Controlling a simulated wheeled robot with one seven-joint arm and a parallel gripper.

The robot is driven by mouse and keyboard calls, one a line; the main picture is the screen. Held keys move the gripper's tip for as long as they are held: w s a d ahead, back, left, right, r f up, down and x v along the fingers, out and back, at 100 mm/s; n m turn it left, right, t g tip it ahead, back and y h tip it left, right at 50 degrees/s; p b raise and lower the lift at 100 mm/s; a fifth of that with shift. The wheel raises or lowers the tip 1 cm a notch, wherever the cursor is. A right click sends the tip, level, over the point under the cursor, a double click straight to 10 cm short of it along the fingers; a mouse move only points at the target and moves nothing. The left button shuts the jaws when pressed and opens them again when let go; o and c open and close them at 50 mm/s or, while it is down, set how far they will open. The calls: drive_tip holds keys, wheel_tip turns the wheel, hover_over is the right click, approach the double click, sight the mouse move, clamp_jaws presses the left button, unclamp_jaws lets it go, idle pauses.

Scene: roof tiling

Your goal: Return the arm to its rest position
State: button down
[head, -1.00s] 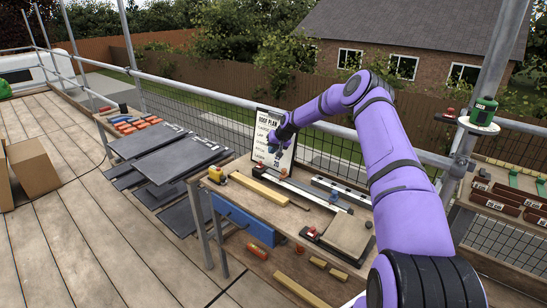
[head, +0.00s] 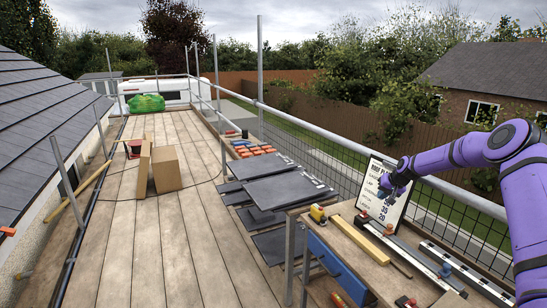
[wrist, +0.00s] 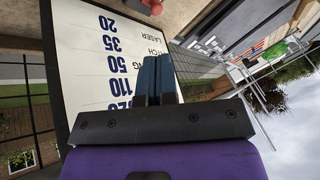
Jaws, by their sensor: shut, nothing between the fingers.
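My purple arm reaches in from the right in the head view, bent at the elbow. My gripper (head: 384,191) is in front of the white roof plan board (head: 398,211), above the workbench (head: 343,244). In the wrist view my gripper (wrist: 154,78) shows its dark blue fingers together with nothing between them. The roof plan board (wrist: 92,60) fills the area behind the fingers there, its printed numbers turned sideways. I cannot tell how much space lies between the fingers and the board.
The bench holds a yellow tape measure (head: 318,213), a wooden strip (head: 358,239) and a long level (head: 465,272). A cardboard box (head: 166,168) stands left. A guard rail (head: 335,139) runs behind the bench. The middle deck is clear.

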drive_tip(key=s+a+r+n+h, duration=0.1)
drive_tip(key=s+a+r, duration=0.25)
drive_tip(key=r, duration=0.35)
drive_tip(key=s+a+r+n+g, duration=0.1)
drive_tip(key=s+a+r, duration=0.25)
drive_tip(key=r, duration=0.25)
drive_tip(key=s+a+r+n+h, duration=0.1)
drive_tip(key=s+a+r, duration=0.2)
drive_tip(key=a+r, duration=0.3)
drive_tip(key=s+a+r+h, duration=0.1)
drive_tip(key=s+a+r, duration=0.2)
drive_tip(key=s+r, duration=0.35)
drive_tip(key=s+a+r, duration=0.2)
drive_tip(key=s+r, duration=0.4)
drive_tip(key=s, duration=0.2)
drive_tip(key=s+a+r, duration=0.2)
drive_tip(key=s+r, duration=0.1)
drive_tip(key=s, duration=0.6)
drive_tip(key=s+a+r, duration=0.1)
drive_tip(key=s+r, duration=0.2)
drive_tip(key=s, duration=0.5)
drive_tip(key=s+f, duration=0.3)
drive_tip(key=s, duration=1.6)
drive_tip(key=shift+a+f+t, duration=0.2)
drive_tip(key=shift+a+t, duration=0.05)
drive_tip(key=shift+t, duration=0.05)
